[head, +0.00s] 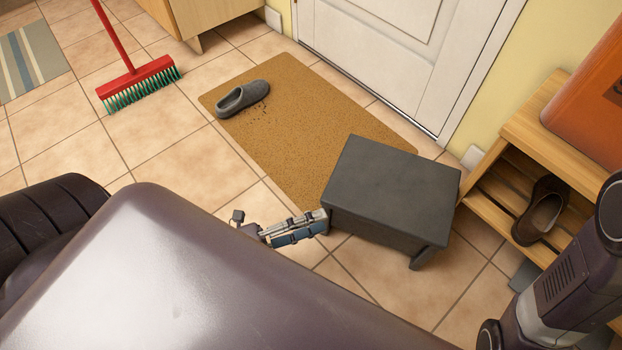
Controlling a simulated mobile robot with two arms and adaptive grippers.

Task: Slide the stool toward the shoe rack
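The dark grey stool (390,190) stands upright, partly over the right end of the brown doormat and partly on the tiles. The wooden shoe rack (527,128) stands to its right against the yellow wall, with a narrow strip of floor between them at the front. My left gripper (322,222) is low at the stool's left side, its fingertips at or very near the stool's side. Its fingers lie close together in this view, and I cannot tell whether they are shut. My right arm shows at the lower right, but its gripper is out of view.
A grey slipper (242,98) lies on the doormat (280,160) beside dark crumbs. A red broom (137,84) stands at the upper left near a striped rug (30,62). A brown shoe (541,212) and an orange case (590,95) are on the rack. A white door (400,45) is behind.

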